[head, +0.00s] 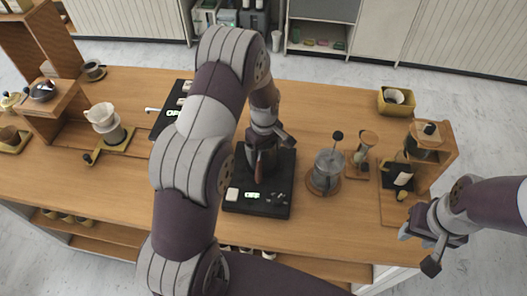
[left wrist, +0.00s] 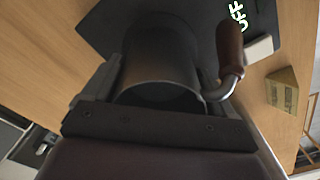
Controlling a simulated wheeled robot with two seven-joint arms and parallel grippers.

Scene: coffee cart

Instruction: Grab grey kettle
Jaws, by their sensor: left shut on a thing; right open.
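The grey kettle (left wrist: 160,62) fills the middle of the left wrist view, with its brown handle (left wrist: 230,50) on the right. In the head view the kettle (head: 262,160) is mostly hidden by my left arm and gripper, and it stands over a black scale (head: 270,208). I cannot tell whether its base touches the scale. My left gripper (head: 268,137) is shut on the kettle, with its fingers on either side of the body. My right gripper (head: 430,242) is open and empty at the counter's right front edge.
A glass press (head: 327,170) stands on a round coaster just right of the scale. Another black scale (head: 172,115), a white dripper (head: 103,117) and wooden stands are to the left. A yellow box (head: 395,102) sits at the back right. The back middle of the counter is clear.

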